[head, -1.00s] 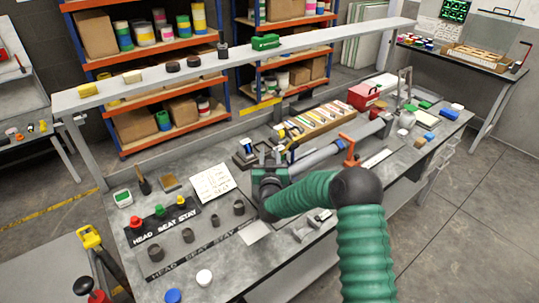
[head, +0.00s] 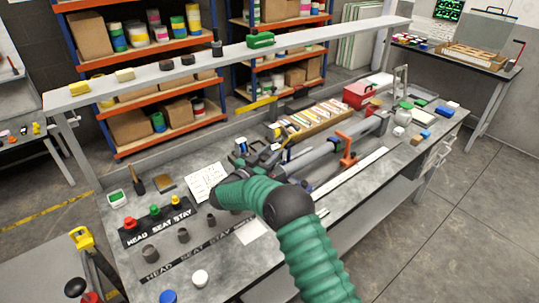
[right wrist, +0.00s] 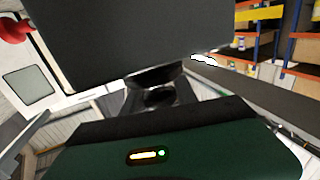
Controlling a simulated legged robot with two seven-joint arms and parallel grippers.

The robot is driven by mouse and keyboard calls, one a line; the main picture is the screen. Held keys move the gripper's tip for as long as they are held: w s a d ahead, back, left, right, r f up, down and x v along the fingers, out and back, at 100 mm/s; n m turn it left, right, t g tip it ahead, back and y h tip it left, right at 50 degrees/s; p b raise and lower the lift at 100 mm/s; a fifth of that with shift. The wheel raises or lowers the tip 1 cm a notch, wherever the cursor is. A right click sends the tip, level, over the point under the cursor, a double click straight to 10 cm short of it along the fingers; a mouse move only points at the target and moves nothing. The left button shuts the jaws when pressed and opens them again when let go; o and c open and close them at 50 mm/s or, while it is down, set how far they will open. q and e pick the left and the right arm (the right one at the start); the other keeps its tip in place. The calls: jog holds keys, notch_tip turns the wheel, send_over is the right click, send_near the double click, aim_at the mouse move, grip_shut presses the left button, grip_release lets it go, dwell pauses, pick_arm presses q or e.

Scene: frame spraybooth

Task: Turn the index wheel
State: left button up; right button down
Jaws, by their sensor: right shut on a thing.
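My right arm reaches across the bench in the head view. Its dark gripper (head: 262,160) is at the left end of a long grey tube fixture (head: 318,157). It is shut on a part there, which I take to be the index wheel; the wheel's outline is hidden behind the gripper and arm. In the right wrist view, a large dark block fills the upper middle, above my green-and-black wrist housing, and the fingertips cannot be made out. My left gripper is not in view.
An orange clamp (head: 347,150) stands at the tube. A tray of coloured strips (head: 311,122) lies behind it and a white printed sheet (head: 206,181) to the left. A HEAD/SEAT/STAY button panel (head: 157,222) and dark cups are at front left. A raised shelf (head: 225,57) spans the back.

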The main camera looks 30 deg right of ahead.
jog(key=shift+s+m+g+h, duration=0.1)
jog(key=shift+m+g+h, duration=0.2)
jog(key=shift+m+g, duration=0.35)
jog(key=c, duration=1)
grip_release()
jog(key=shift+a, duration=0.1)
jog(key=b+v, duration=0.2)
jog(key=v, duration=1.4)
jog(key=shift+a+b, duration=0.3)
jog(key=shift+a, duration=0.1)
jog(key=shift+c, duration=0.2)
